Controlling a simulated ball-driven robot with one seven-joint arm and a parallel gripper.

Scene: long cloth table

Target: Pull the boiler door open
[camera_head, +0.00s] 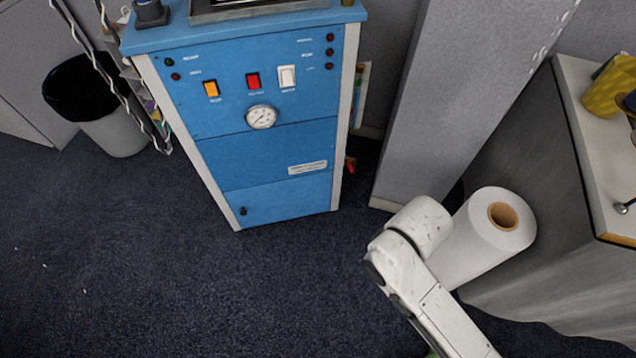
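The boiler is a blue cabinet (265,165) with pale side edges, standing on the carpet at upper left of centre. Its front has coloured switches, small lamps and a round gauge (261,117). The lowest front panel, which looks like the door (285,197), sits flush with the front and appears shut. A small black knob (243,211) is at its lower left. Part of my white arm shows at lower right, to the right of the boiler and apart from it. My gripper's fingers are not in view.
A grey bin (118,132) with a black liner stands left of the boiler. A grey partition (430,100) is on its right. A large white roll (480,245) stands near my arm, beside a cloth-draped table (592,150). The carpet (210,290) before the boiler is clear.

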